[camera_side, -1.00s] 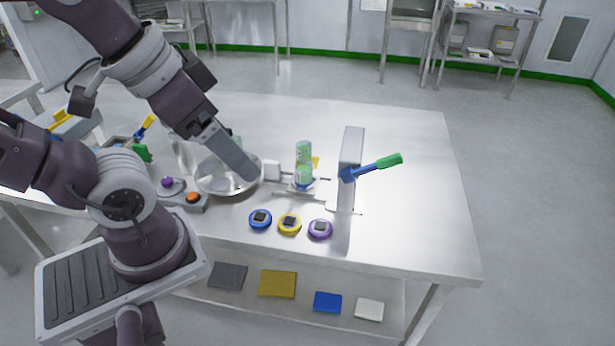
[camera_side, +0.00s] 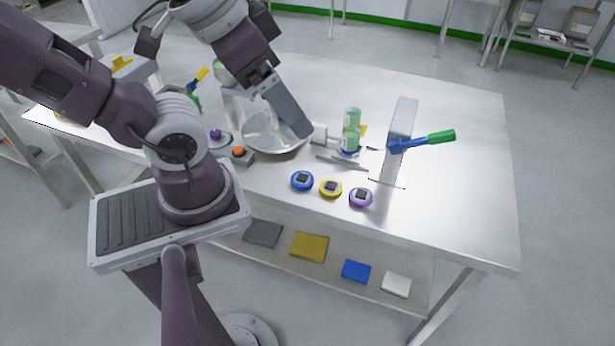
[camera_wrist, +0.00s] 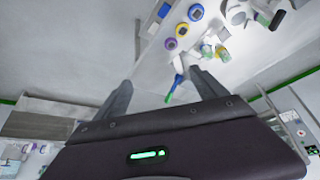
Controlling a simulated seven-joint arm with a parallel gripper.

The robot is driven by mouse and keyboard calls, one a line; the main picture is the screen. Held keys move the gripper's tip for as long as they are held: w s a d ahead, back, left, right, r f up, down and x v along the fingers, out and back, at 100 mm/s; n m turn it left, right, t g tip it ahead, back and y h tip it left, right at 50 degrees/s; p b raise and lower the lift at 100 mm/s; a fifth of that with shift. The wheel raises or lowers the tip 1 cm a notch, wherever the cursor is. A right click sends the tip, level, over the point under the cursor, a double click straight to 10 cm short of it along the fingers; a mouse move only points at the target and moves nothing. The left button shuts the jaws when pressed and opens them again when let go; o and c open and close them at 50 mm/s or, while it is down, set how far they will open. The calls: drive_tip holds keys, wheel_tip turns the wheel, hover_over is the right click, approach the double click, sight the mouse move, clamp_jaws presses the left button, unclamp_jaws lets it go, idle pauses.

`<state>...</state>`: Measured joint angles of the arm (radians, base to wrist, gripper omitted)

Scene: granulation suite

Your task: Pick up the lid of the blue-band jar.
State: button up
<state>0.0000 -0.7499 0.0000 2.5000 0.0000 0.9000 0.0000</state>
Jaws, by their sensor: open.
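A blue round lid-like disc (camera_side: 302,181) with a dark square top lies on the steel table near its front edge, first in a row with a yellow disc (camera_side: 331,188) and a purple disc (camera_side: 361,198). The blue disc also shows in the wrist view (camera_wrist: 196,12), near the top. A clear greenish jar (camera_side: 350,142) with blue at its base stands behind the row; a similar one shows just above it. Whether the blue disc belongs to this jar, I cannot tell. My gripper (camera_wrist: 160,78) is open and empty; in the side view it appears over the metal bowl, away from the discs.
A metal bowl (camera_side: 258,136) stands left of the jars. A grey upright stand (camera_side: 401,125) with a blue and green handle (camera_side: 425,140) rises right of them. A button box (camera_side: 236,153) sits at the left. The table's right part is clear.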

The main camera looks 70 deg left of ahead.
drive_tip(key=shift+c, duration=0.5)
drive_tip(key=m+g, duration=0.6)
drive_tip(key=m, duration=1.2)
hover_over(303, 178)
wheel_tip(303, 178, down, 26)
wheel_tip(303, 178, down, 5)
drive_tip(key=shift+f, duration=0.8)
drive_tip(key=shift+a, duration=0.1)
